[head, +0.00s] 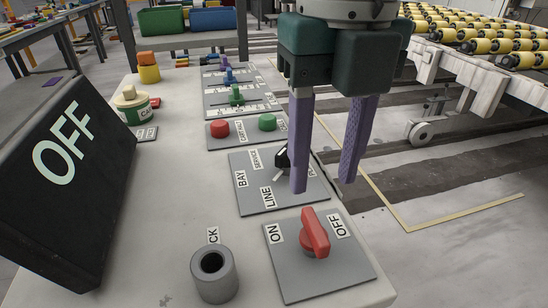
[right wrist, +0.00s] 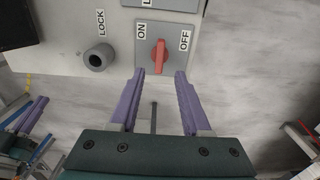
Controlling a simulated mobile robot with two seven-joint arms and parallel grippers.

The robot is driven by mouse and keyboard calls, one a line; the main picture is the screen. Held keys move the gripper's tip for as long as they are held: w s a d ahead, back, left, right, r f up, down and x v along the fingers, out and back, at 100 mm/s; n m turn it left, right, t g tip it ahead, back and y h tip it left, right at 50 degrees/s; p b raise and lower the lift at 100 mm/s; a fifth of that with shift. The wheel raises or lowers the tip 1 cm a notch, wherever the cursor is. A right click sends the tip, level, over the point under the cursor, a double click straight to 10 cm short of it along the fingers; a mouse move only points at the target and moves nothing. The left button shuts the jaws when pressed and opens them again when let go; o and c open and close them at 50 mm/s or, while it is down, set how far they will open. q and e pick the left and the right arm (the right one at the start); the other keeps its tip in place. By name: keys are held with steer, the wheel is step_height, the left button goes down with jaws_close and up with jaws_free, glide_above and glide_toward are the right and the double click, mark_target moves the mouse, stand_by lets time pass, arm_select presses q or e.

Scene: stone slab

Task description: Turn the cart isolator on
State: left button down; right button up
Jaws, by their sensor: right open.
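The isolator is a red handle (head: 315,233) on a grey plate (head: 345,268) at the near end of the slab, with ON on its left and OFF on its right. In the right wrist view the red handle (right wrist: 160,57) stands lengthwise between the two labels. My right gripper (head: 323,186) is open and empty, above and beyond the handle in the head view. In the right wrist view its fingertips (right wrist: 160,73) lie to either side of the handle's near end, apart from it. Purple finger-like shapes at the lower left there are probably my left gripper (right wrist: 32,112).
A black sign (head: 75,165) reads OFF. A grey LOCK socket (head: 214,275) stands left of the isolator. Beyond are a BAY/LINE selector (head: 282,158), red (head: 219,129) and green (head: 267,122) buttons and small levers (head: 236,95). A roller conveyor (head: 480,45) is at the right.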

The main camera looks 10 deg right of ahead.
mark_target(316, 225)
step_height(316, 225, down, 8)
steer(key=shift+r+b, duration=0.1)
steer(key=shift+b, duration=0.3)
jaws_close()
stand_by(0.4)
